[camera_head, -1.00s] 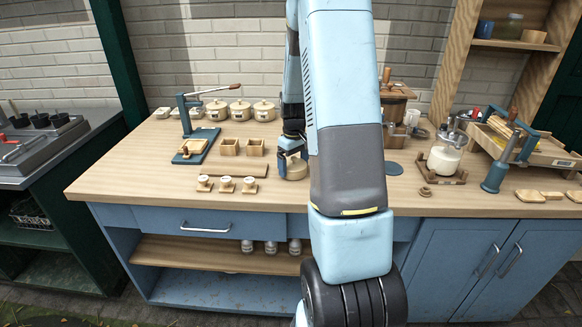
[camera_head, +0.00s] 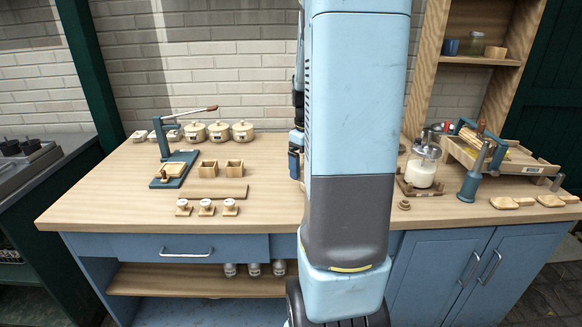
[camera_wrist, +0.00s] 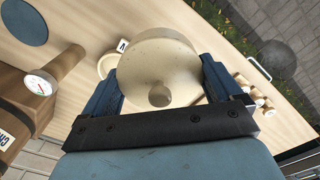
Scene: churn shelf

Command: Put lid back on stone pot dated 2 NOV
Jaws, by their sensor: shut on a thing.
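My gripper (camera_wrist: 160,78) is shut on a cream stone lid (camera_wrist: 162,60) with a round knob, seen from above in the wrist view. The lid lies between the two blue fingers. Part of a cream rim or ear (camera_wrist: 107,66) and a white tag (camera_wrist: 122,45) with a dark mark show beside and below it. I cannot read the tag or tell how far the lid is above them. In the head view my arm hides the lid; only a blue part of my gripper (camera_head: 294,163) shows. Several cream pots, including one pot (camera_head: 219,131), stand at the back left; their dates are unreadable.
A wooden churn (camera_wrist: 28,85) with a dial and a blue disc (camera_wrist: 22,22) are near my gripper. Small white-topped stamps (camera_head: 206,207), two wooden boxes (camera_head: 234,168) and a blue press (camera_head: 176,170) are left. A glass jar (camera_head: 422,168) stands right.

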